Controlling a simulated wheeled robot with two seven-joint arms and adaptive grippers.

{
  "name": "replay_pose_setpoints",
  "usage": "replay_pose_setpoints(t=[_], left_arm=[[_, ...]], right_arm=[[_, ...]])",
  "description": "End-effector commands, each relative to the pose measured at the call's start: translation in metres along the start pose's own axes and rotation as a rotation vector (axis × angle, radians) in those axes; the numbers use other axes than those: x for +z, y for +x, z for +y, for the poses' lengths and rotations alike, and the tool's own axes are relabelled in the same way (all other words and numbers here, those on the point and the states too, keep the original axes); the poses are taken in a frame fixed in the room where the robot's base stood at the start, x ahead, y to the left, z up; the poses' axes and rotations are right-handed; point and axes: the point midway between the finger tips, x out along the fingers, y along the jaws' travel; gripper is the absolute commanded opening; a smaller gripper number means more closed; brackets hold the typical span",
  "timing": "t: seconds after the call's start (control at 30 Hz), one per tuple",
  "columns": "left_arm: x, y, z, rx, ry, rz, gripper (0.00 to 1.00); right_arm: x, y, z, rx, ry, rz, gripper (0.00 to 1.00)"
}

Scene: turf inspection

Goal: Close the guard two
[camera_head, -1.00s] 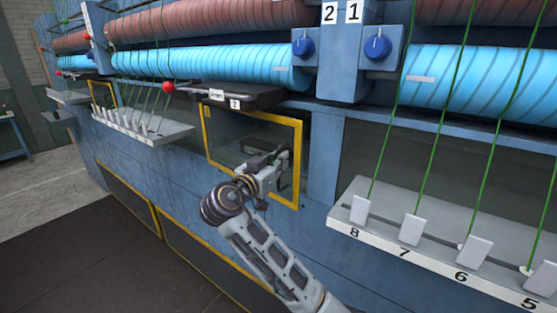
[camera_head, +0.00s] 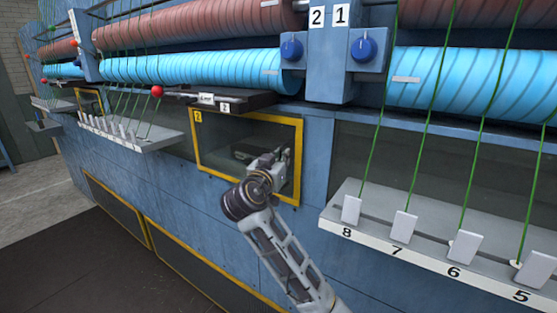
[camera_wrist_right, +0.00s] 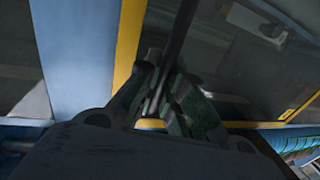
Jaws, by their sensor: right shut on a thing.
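Guard two is a clear panel in a yellow frame (camera_head: 299,140) below the blue roller, with a small label at its upper left. Its frame looks close to flush with the blue machine face; any small gap cannot be made out. My right gripper (camera_head: 281,160) is in front of the panel's lower right part, shut on the guard's dark handle. The wrist view shows the dark handle bar (camera_wrist_right: 178,40) running between the gripper fingers (camera_wrist_right: 165,98), beside the yellow frame (camera_wrist_right: 128,45). My left gripper is not in view.
A grey shelf (camera_head: 420,235) with white tabs and green threads juts out at the right. A smaller shelf (camera_head: 155,142) juts out at the left. A dark ledge (camera_head: 245,106) overhangs the guard. Dark floor (camera_head: 90,270) in front is clear.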

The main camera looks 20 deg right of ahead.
Motion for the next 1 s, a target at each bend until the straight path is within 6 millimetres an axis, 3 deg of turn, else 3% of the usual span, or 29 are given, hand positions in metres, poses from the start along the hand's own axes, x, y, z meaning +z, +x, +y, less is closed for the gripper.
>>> replay_pose_setpoints(t=[0.13, 0.17, 0.33, 0.77, 1.0], left_arm=[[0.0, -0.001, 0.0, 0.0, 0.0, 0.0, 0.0], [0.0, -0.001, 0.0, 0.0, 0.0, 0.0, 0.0], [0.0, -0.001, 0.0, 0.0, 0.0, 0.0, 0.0], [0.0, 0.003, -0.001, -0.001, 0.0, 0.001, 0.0], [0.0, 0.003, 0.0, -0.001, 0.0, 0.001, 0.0]], right_arm=[[-0.003, 0.002, 0.002, 0.004, 0.0, 0.007, 0.0], [-0.004, 0.002, 0.002, 0.004, 0.0, 0.007, 0.12], [-0.003, 0.002, 0.002, 0.004, 0.001, 0.006, 0.32], [-0.002, -0.001, 0.001, 0.003, 0.001, 0.004, 0.32], [-0.002, -0.018, 0.0, 0.002, 0.002, 0.002, 0.32]])
